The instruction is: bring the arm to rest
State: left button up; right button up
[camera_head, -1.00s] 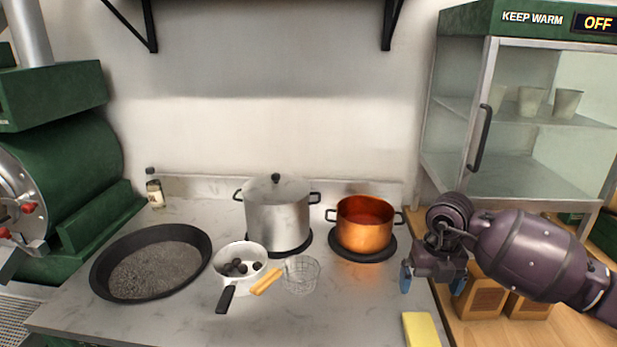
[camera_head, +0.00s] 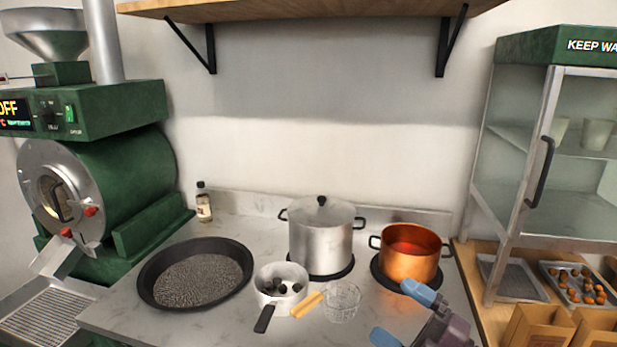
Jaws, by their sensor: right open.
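My right gripper (camera_head: 408,317) is at the bottom right of the head view, over the front of the counter. Its two blue-tipped fingers are spread apart with nothing between them. It is in front of the copper pot (camera_head: 409,262) and to the right of the wire basket (camera_head: 341,303). Most of the right arm is out of the picture. My left gripper is not in view.
On the counter stand a black pan of dark grit (camera_head: 150,289), a white saucepan with dark chestnuts (camera_head: 281,302), a lidded steel pot (camera_head: 320,246) and a small bottle (camera_head: 203,204). A green roaster (camera_head: 120,185) is at left, a warming cabinet (camera_head: 545,150) at right.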

jog(key=s+d+f+m+t+h, duration=0.15)
jog(key=d+f+m+h, duration=0.25)
jog(key=d+m+h, duration=0.45)
jog(key=s+d+f+m+t+h, duration=0.1)
jog(key=s+d+f+m+h, duration=0.3)
jog(key=m+h, duration=0.7)
jog(key=s+d+f+m+g+y, duration=0.1)
jog(key=s+f+m+g, duration=0.1)
jog(key=s+f+g, duration=0.55)
jog(key=s+f+m+g+y, duration=0.1)
jog(key=s+f+m+g, duration=0.3)
jog(key=s, duration=0.7)
jog(key=w+f+n+t, duration=0.2)
jog(key=w+f+t, duration=0.5)
jog(key=f, duration=0.4)
jog(key=shift+w+f+y, duration=0.15)
jog(key=shift+f+y, duration=0.1)
jog(key=shift+y, duration=0.2)
